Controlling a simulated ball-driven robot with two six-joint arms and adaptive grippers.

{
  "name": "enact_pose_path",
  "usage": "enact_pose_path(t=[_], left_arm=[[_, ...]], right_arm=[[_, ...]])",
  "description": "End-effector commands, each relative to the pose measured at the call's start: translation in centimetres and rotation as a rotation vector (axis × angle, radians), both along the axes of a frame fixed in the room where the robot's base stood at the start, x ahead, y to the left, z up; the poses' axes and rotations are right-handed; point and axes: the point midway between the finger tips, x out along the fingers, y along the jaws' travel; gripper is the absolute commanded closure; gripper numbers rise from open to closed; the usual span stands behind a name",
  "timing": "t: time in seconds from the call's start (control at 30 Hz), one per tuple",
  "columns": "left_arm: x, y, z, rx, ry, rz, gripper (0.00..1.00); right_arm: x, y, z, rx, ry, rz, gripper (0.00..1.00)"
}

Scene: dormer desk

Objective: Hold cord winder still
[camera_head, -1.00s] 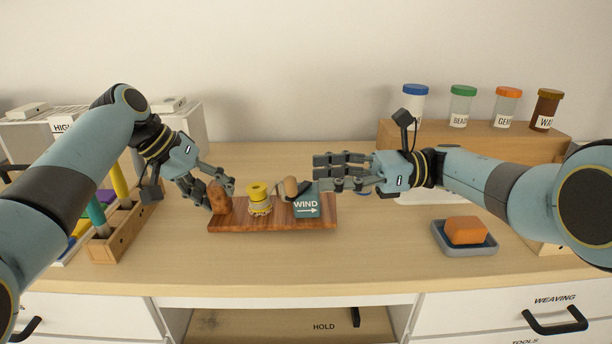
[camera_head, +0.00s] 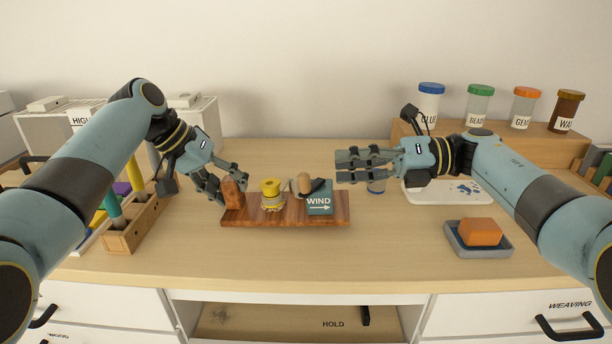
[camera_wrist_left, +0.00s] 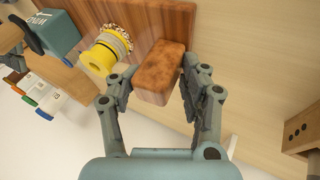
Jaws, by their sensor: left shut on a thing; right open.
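The cord winder has a reddish wooden base board (camera_head: 285,222), a brown end block (camera_head: 234,197), a yellow spool (camera_head: 271,188) with cord around it, and a teal box (camera_head: 319,204) marked WIND with an arrow. A tan crank knob (camera_head: 304,183) shows beside the box. My left gripper (camera_head: 230,188) is shut on the end block at the board's left end. The left wrist view shows the block (camera_wrist_left: 160,75) between the two fingers. My right gripper (camera_head: 350,165) is open and empty, above and right of the teal box, apart from it.
A wooden rack with coloured rods (camera_head: 125,235) stands left. A grey tray (camera_head: 459,248) with an orange block (camera_head: 481,232) is at right. Lidded jars (camera_head: 478,104) stand on a wooden shelf behind. The desk in front of the winder is clear.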

Motion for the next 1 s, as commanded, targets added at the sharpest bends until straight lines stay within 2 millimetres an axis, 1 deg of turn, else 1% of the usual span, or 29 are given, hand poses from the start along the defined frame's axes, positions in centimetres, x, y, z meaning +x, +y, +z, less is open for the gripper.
enact_pose_path(t=[0.03, 0.3, 0.5, 0.67, 0.8, 0.9, 1.0], left_arm=[[-0.3, 0.1, -0.6, 0.003, 0.011, 0.0, 1.0], [-0.3, 0.1, -0.6, 0.003, 0.011, 0.0, 1.0], [-0.3, 0.1, -0.6, 0.003, 0.011, 0.0, 1.0], [-0.3, 0.1, -0.6, 0.003, 0.011, 0.0, 1.0], [-0.3, 0.1, -0.6, 0.003, 0.011, 0.0, 1.0], [-0.3, 0.1, -0.6, 0.003, 0.011, 0.0, 1.0], [-0.3, 0.1, -0.6, 0.003, 0.011, 0.0, 1.0]], right_arm=[[-0.2, -0.1, -0.1, -0.013, 0.097, -0.022, 0.57], [-1.2, -0.9, 0.0, -0.069, 0.683, -0.182, 0.57], [-2.3, -1.4, 0.4, -0.065, 1.109, -0.333, 0.57], [-3.3, -1.9, 0.9, -0.021, 1.441, -0.464, 0.57], [-4.3, -2.3, 1.7, 0.049, 1.717, -0.575, 0.57], [-5.0, -2.5, 2.1, 0.107, 1.886, -0.638, 0.57], [-5.5, -2.7, 2.6, 0.162, 2.016, -0.684, 0.57]])
